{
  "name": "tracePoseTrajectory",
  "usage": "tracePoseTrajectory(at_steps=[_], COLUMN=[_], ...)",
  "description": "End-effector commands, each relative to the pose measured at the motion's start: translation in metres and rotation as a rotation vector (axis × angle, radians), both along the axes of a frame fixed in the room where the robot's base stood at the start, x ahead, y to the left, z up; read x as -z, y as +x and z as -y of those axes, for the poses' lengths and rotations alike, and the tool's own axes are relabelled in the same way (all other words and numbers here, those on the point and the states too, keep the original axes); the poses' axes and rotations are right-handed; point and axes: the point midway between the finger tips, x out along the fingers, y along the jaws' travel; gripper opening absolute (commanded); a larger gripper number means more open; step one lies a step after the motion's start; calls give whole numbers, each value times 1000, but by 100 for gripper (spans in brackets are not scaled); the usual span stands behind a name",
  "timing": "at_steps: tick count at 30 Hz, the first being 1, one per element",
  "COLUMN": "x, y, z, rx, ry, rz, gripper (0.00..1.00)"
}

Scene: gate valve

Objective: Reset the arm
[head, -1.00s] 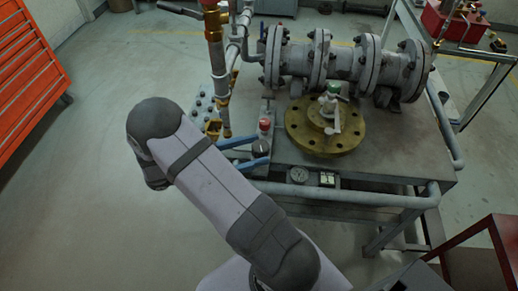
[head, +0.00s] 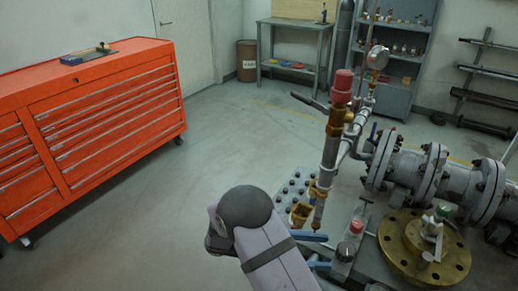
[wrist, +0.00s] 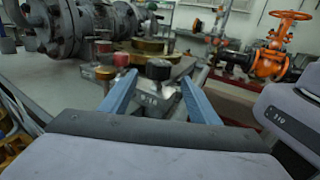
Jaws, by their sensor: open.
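My gripper (head: 328,252) is at the lower middle of the head view, two blue fingers pointing right, spread apart with nothing between them. In the wrist view, my gripper (wrist: 160,88) has its fingers on either side of a small block, with a black knob (wrist: 158,70) just beyond. A red button (wrist: 121,60) stands to the knob's left. In the head view the black knob (head: 346,250) and the red button (head: 356,227) sit on a narrow plate just right of the fingertips. I cannot tell whether the fingers touch anything.
A brass flange (head: 425,250) with a green-topped handle and grey flanged pipe (head: 435,175) fill the bench's right. A vertical pipe with a red cap (head: 342,85) rises behind my gripper. The orange tool chest (head: 90,120) stands left, with clear floor (head: 200,170) between.

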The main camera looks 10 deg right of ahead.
Motion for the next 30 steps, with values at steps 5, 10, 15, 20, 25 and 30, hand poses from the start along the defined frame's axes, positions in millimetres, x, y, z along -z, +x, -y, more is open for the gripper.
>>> tracePoseTrajectory(at_steps=[5, 10, 15, 20, 25, 30], x=[-1, 7, 29, 42, 48, 48], y=[-21, -57, -85, -102, -103, -97], z=[-7, -31, -37, -58, -79, -90], rx=[57, 188, 381, 583, 755, 879], ry=[125, 344, 533, 709, 835, 912], rz=[84, 260, 464, 719, 967, 1167], gripper=[56, 56, 56, 56, 56, 56])
